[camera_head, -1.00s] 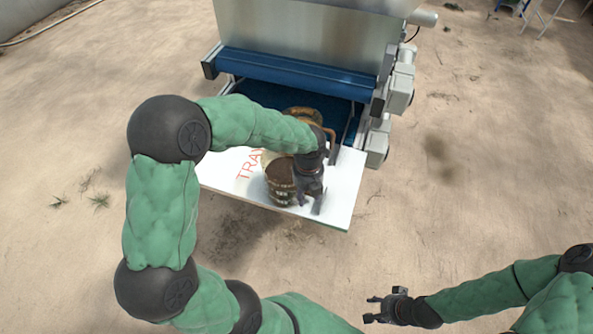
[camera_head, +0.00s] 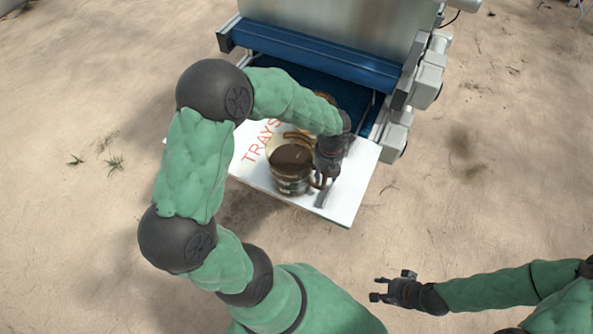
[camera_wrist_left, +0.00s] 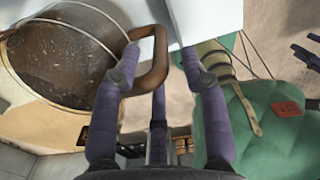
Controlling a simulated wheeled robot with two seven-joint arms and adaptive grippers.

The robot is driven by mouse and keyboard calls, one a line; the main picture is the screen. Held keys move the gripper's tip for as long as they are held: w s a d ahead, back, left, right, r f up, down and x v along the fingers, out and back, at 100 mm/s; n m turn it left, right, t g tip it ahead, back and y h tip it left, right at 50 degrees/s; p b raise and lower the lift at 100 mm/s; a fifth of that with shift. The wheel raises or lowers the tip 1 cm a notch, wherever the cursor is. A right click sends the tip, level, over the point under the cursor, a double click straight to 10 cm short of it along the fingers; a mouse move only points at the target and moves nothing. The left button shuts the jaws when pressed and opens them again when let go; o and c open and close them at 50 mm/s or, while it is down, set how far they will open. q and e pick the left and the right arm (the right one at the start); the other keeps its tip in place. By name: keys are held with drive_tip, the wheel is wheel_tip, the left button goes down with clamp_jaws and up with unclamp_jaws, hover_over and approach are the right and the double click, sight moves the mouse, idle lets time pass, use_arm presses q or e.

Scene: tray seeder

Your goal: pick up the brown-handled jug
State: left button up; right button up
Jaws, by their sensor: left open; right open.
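The brown-handled jug (camera_head: 291,164) stands upright on the white board, its dark brown top facing up. Its brown handle (camera_wrist_left: 161,55) points right, toward my left gripper (camera_head: 324,190). In the left wrist view the jug (camera_wrist_left: 55,65) fills the upper left. My left gripper (camera_wrist_left: 165,65) is open, with the handle's outer bar between its fingers. The left finger overlaps the handle loop; I cannot tell if it touches. My right gripper (camera_head: 376,291) is open and empty, low and to the right, well away from the jug.
The white board (camera_head: 346,205) carries red lettering and juts from a machine with a blue roller (camera_head: 310,55). Another brown object (camera_head: 298,136) is behind the jug, partly hidden by my left arm. Grey motor housings (camera_head: 424,80) flank the right side. Sandy ground lies around.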

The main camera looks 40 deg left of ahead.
sight(325, 180)
use_arm(q)
wheel_tip(325, 180, down, 5)
drive_tip(key=shift+w+r+b, duration=0.1)
drive_tip(key=shift+b, duration=0.6)
clamp_jaws()
